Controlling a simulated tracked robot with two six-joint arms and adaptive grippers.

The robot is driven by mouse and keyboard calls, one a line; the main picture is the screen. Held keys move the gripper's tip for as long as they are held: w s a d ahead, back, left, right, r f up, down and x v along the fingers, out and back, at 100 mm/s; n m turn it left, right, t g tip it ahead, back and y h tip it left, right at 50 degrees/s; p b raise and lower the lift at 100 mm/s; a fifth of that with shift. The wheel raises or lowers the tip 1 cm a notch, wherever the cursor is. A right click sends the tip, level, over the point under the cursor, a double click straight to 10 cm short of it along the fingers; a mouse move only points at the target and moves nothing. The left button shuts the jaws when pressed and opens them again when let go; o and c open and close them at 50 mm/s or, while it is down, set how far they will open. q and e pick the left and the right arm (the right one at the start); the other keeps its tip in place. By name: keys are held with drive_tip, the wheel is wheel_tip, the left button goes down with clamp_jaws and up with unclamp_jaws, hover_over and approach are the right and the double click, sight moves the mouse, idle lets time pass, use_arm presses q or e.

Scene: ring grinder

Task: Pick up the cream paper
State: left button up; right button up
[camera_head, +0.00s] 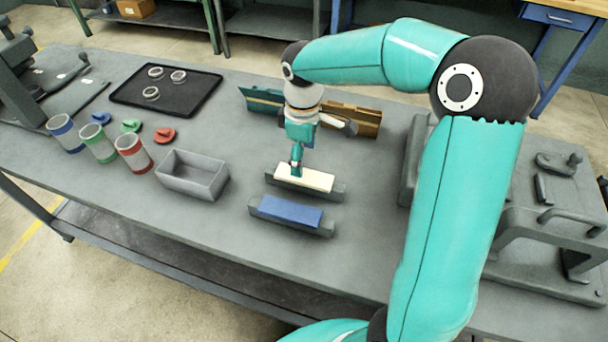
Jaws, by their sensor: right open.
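The cream paper (312,179) lies as a flat cream block in a grey holder (336,192) near the middle of the table. My right gripper (296,171) points down at the left end of the cream paper, with its fingertips at or just above it; whether they touch cannot be told. The gripper is open, and its fingers hide a little of the cream paper's left end. A blue block (290,211) lies in a second grey holder (322,230) in front of it. My left gripper is out of view.
A grey open bin (193,176) stands left of the holders. Blue, green and red-banded cups (133,153) stand farther left. A black tray (183,103) holds 3 rings. A teal and a brown rack (352,118) stand behind the gripper. Grey machines (545,235) fill the right side.

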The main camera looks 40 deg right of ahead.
sight(304, 175)
drive_tip(key=shift+d+f+p, duration=0.15)
drive_tip(key=shift+f+p, duration=0.3)
drive_tip(key=shift+f, duration=2.45)
drive_tip(key=shift+c, duration=0.2)
drive_tip(key=c, duration=0.8)
